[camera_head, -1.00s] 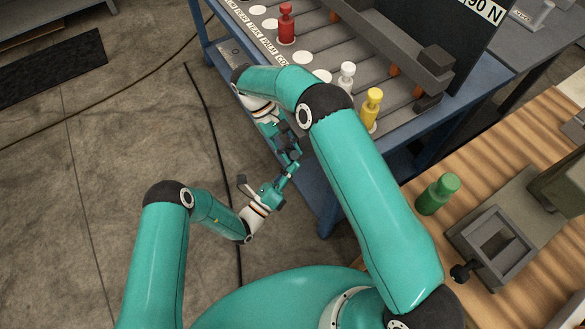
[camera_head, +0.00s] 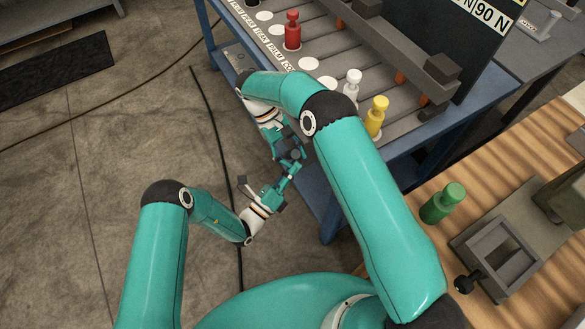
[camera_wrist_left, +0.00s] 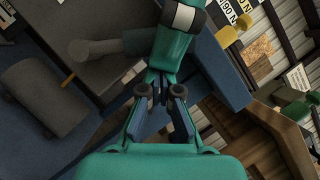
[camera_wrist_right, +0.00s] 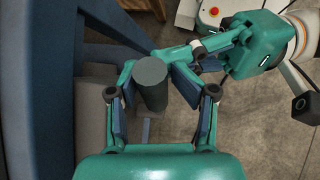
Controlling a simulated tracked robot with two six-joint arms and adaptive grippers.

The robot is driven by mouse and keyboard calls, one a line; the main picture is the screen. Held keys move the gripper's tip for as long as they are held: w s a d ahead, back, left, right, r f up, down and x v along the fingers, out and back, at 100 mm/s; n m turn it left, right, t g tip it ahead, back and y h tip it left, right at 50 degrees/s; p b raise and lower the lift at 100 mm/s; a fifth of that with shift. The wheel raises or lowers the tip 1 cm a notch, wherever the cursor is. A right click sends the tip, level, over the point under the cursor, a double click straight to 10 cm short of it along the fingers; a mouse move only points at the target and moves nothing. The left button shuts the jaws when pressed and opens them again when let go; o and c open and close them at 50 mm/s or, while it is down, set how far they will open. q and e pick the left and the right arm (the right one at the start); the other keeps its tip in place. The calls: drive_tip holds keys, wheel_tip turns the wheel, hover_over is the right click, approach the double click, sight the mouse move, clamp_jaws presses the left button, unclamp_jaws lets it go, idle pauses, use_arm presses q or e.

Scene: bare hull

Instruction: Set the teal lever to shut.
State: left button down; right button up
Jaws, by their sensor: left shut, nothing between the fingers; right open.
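No lever with a clearly teal handle can be made out; teal arms cover the area by the blue bench's near-left corner. A dark grey cylinder on a grey stem (camera_wrist_right: 150,80) shows in the right wrist view, between the spread fingers of my right gripper (camera_wrist_right: 160,105); contact cannot be told. My right gripper (camera_head: 290,150) is open beside the bench's side in the head view. My left gripper (camera_head: 292,170) is shut and empty, just below it. In the left wrist view my left fingertips (camera_wrist_left: 163,88) are together, close to the right gripper (camera_wrist_left: 180,45).
The blue bench (camera_head: 330,220) carries red (camera_head: 292,32), white (camera_head: 351,84) and yellow (camera_head: 375,118) bottle-shaped pieces. The floor at left (camera_head: 110,170) is mostly open, with cables.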

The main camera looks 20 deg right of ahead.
drive_tip(key=w+a+r+n+y, duration=0.1)
drive_tip(key=a+r+n+y, duration=0.1)
drive_tip(key=a+r, duration=0.2)
drive_tip(key=s+a+r+m+y, duration=0.1)
drive_tip(key=s+a+y, duration=0.3)
drive_tip(key=s, duration=0.5)
drive_tip(key=s+a+r+m+y, duration=0.1)
drive_tip(key=s+a+r+y, duration=0.1)
drive_tip(key=s+a, duration=0.5)
use_arm(q)
drive_tip(key=shift+r, duration=0.1)
use_arm(e)
drive_tip(key=s+d+f+m+t, duration=0.2)
drive_tip(key=s+d+f+t, duration=0.1)
drive_tip(key=d+f, duration=0.3)
drive_tip(key=s+d+f+m+t, duration=0.3)
drive_tip(key=d+f, duration=0.3)
drive_tip(key=f, duration=0.5)
drive_tip(key=shift+f+m+t+h, duration=0.25)
drive_tip(key=shift+m+t+h, duration=0.05)
drive_tip(key=shift+t, duration=0.1)
